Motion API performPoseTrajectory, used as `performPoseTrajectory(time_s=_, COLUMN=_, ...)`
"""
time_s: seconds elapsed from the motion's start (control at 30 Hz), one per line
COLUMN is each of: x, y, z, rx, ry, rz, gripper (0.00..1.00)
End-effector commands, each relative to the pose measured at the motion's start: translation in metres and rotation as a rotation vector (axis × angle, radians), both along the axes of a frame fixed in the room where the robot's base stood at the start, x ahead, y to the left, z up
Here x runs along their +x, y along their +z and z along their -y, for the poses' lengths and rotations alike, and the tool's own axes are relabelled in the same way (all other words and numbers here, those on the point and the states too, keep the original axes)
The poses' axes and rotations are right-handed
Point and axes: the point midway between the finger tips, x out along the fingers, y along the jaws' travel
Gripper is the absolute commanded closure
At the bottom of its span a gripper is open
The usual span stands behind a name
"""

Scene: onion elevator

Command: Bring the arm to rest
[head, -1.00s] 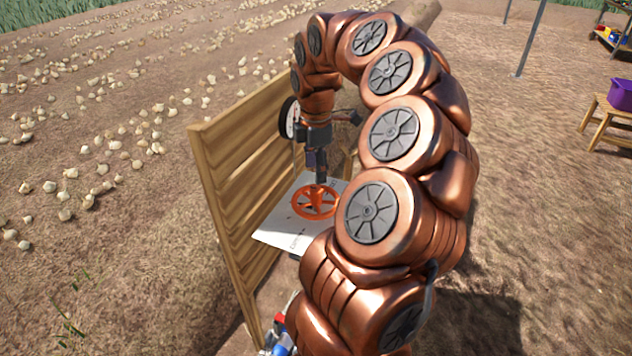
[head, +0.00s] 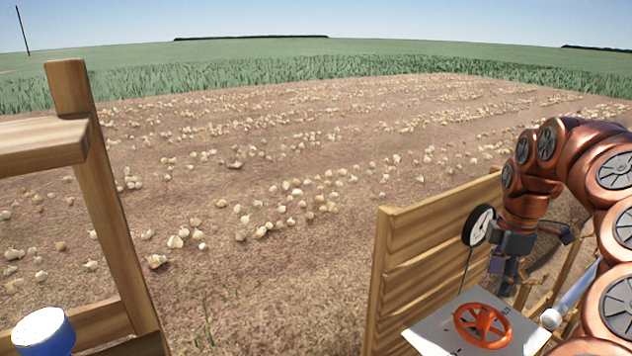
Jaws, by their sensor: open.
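My copper-coloured arm arches in from the right edge of the head view. My gripper (head: 507,272) hangs down at its end, above a white panel (head: 436,338). An orange handwheel (head: 482,326) is mounted on that panel, just below and left of the gripper. The gripper looks empty and apart from the wheel, though the gap is hard to judge. Its fingers are small and dark, and one dark part reaches out to the right.
A round dial (head: 479,225) stands behind the panel, beside a wooden board wall (head: 432,262). A white-tipped lever (head: 551,318) is right of the wheel. A wooden frame (head: 100,200) and a blue-and-white container (head: 44,333) are at left. Onions lie across the open soil behind.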

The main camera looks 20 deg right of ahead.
Motion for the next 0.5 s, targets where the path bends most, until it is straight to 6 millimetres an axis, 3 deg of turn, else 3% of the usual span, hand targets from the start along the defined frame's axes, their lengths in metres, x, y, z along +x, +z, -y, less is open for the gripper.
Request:
performPoseTrajectory(time_s=0.17, x=0.005, y=0.007, z=-0.02, rx=-0.001, ry=-0.008, rz=0.008, gripper=0.43)
performPoseTrajectory(time_s=0.33, x=0.011, y=0.021, z=-0.08, rx=-0.001, ry=-0.05, rz=0.018, gripper=0.43)
performPoseTrajectory(time_s=0.5, x=0.0, y=0.028, z=-0.148, rx=0.002, ry=-0.134, rz=0.009, gripper=0.43)
